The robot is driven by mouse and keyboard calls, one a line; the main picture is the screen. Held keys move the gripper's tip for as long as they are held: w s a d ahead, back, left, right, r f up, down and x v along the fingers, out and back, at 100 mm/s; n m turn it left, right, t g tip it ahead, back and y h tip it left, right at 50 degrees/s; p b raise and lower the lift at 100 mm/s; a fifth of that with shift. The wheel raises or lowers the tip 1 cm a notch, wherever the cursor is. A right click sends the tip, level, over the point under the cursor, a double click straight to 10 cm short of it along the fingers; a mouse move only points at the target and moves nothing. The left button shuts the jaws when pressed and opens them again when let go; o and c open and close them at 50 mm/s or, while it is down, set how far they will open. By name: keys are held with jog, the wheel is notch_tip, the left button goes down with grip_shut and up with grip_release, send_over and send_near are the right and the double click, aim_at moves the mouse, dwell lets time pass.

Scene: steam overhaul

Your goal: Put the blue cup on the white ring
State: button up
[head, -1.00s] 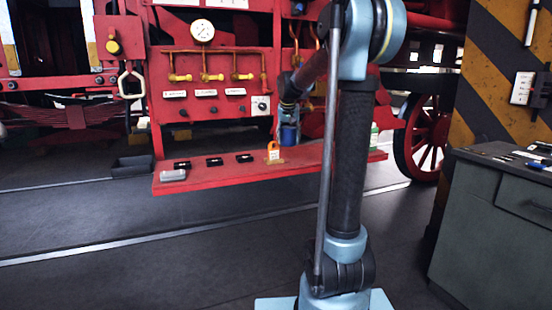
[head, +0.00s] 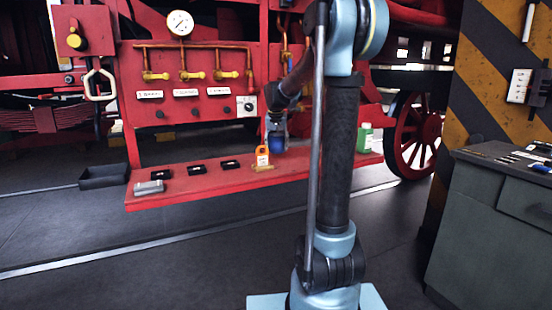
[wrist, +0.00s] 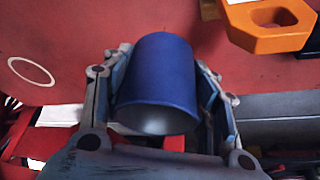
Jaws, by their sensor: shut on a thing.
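The blue cup (wrist: 157,70) is between the two fingers of my gripper (wrist: 160,80) in the wrist view, and the gripper is shut on it. In the head view the cup (head: 276,143) hangs below my gripper (head: 276,132), over the red shelf and behind the orange tag-like object. The white ring (wrist: 33,71) is a thin circle on the red surface, left of the cup in the wrist view and apart from it. I cannot make out the ring in the head view.
The orange object (head: 262,157) stands close to the cup; it also shows in the wrist view (wrist: 270,25). A workbench (head: 490,220) stands at right.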

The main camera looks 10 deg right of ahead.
jog(key=shift+a+f, duration=0.15)
jog(key=shift+f, duration=1.1)
jog(key=shift+a+f, duration=0.1)
jog(key=shift+f, duration=1.1)
jog(key=o, duration=1.1)
